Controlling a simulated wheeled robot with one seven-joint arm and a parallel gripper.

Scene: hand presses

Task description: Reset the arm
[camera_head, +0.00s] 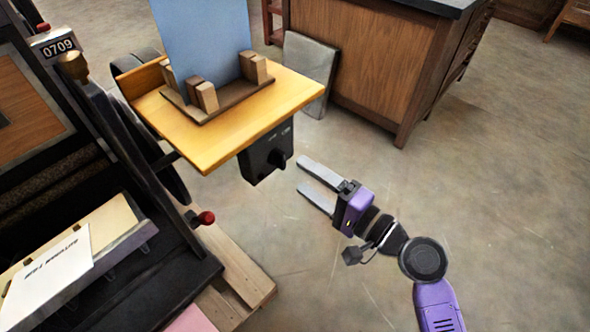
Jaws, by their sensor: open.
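My gripper (317,179) is at the middle of the view, over the bare floor. Its two grey fingers are parallel and spread apart, with nothing between them. It points to the upper left, towards a black control box (266,152) with a dark knob, fixed under a yellow wooden shelf (234,127). The fingertips appear apart from the box. My purple arm reaches in from the lower right and is bent at the wrist.
A blue panel (205,45) stands upright in a wooden holder (215,101) on the shelf. A press with a red-knobbed lever (206,218) fills the left. A printed sheet (48,277) lies on it. A wooden cabinet (362,62) stands behind. The floor (480,190) at right is clear.

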